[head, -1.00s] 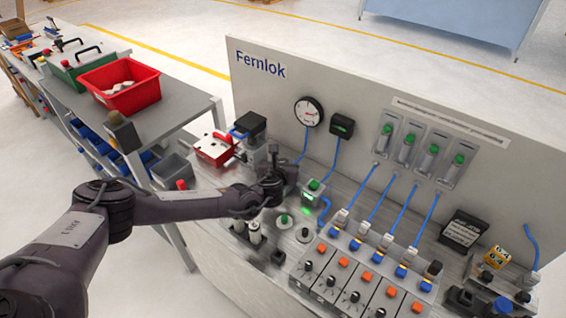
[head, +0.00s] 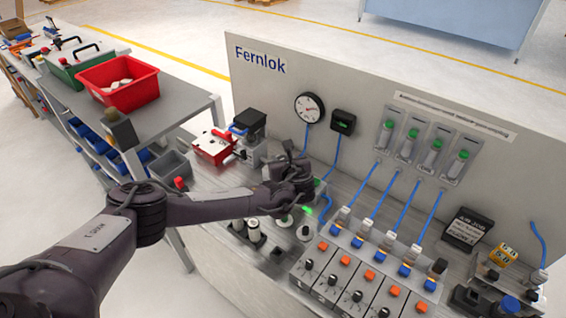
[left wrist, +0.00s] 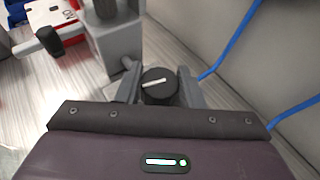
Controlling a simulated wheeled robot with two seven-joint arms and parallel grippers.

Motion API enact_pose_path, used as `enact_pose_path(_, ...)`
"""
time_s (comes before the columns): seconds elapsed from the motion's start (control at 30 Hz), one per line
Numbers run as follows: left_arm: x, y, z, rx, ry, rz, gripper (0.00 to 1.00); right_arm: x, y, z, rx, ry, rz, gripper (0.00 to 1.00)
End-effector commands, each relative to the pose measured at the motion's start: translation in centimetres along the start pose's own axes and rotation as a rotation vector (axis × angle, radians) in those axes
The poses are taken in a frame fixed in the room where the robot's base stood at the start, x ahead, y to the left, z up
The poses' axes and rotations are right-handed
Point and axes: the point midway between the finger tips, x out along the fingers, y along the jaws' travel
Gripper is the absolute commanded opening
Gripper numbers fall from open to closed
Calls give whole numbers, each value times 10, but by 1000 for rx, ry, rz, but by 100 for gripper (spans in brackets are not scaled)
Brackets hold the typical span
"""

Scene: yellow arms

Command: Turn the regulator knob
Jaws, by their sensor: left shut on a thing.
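The regulator knob (left wrist: 158,86), black and round with a white pointer line, shows in the left wrist view between the two grey fingers. The line lies nearly level across the picture. My left gripper (left wrist: 160,88) is shut on it from both sides. In the head view my left gripper (head: 291,172) is over the bench in front of the panel, and it hides the knob there. My right gripper is in neither view.
A round gauge (head: 309,108) and a black display box (head: 343,121) are on the upright panel (head: 370,70), with blue hoses below. A red and white device (head: 214,147) is at the left. A row of valve blocks with orange buttons (head: 346,260) fills the front right.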

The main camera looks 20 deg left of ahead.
Motion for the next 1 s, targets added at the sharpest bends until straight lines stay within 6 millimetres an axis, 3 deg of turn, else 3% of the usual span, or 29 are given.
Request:
enact_pose_path(0.4, 0, -1, -1, -71, 0, 169, 11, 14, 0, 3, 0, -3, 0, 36)
enact_pose_path(0.9, 0, 0, 0, -77, 1, 188, 11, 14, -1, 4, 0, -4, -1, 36)
enact_pose_path(0.93, 0, 0, 0, -77, 1, 188, 36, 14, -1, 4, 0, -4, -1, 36)
enact_pose_path(1.0, 0, 0, 0, -77, 1, 188, 46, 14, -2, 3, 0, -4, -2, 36)
